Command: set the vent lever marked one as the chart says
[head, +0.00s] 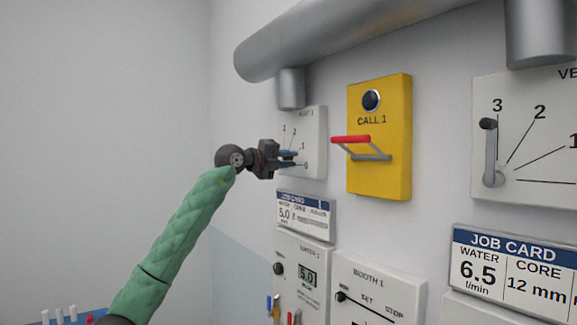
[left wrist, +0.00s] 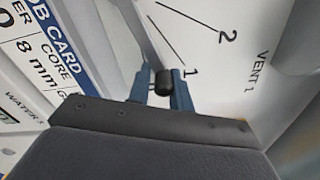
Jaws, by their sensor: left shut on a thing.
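The vent 1 panel (head: 314,135) is a white plate on the wall with marks 0 to 3, left of the yellow call box. In the left wrist view the VENT 1 label and the marks 1 and 2 show on the panel (left wrist: 255,60). My left gripper (head: 290,158) is at this panel. In the left wrist view its blue fingers (left wrist: 160,88) are shut on the black knob of the vent 1 lever (left wrist: 161,82), close to the mark 1. The lever's pivot is hidden. My right gripper is not in view.
A yellow CALL 1 box (head: 379,185) with a red-gripped handle (head: 351,139) juts out to the right. A thick grey pipe (head: 330,35) runs above. A job card (head: 305,215), a water panel and a booth panel sit below. Another vent panel (head: 535,140) is farther right.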

